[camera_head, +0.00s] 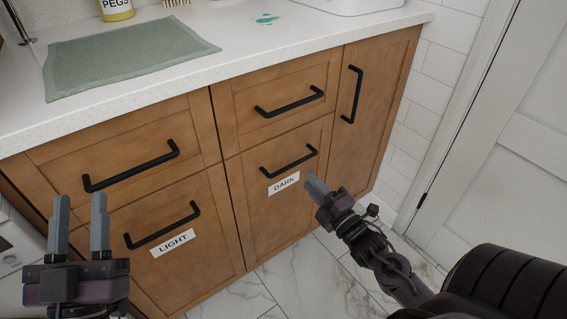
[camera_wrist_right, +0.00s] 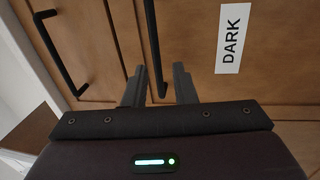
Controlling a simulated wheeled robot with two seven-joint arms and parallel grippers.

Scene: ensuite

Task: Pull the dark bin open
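The dark bin is a wooden cabinet front (camera_head: 285,215) with a white DARK label (camera_head: 284,183) and a black bar handle (camera_head: 288,161). It looks shut in the head view. My right gripper (camera_head: 314,182) is in front of it, near the handle's right end. In the right wrist view the right gripper (camera_wrist_right: 158,82) is open. One end of the handle (camera_wrist_right: 152,45) shows between its fingers, which are not closed on it; depth is hard to judge. The DARK label (camera_wrist_right: 233,38) lies beside it. My left gripper (camera_head: 80,212) is open and empty at the lower left.
The LIGHT bin (camera_head: 205,215) is left of the dark bin, with drawers above both and a tall door (camera_head: 375,90) at right. The counter (camera_head: 240,45) above holds a green mat (camera_head: 130,55). Marble floor (camera_head: 310,285) lies in front. A white door (camera_head: 510,170) stands at right.

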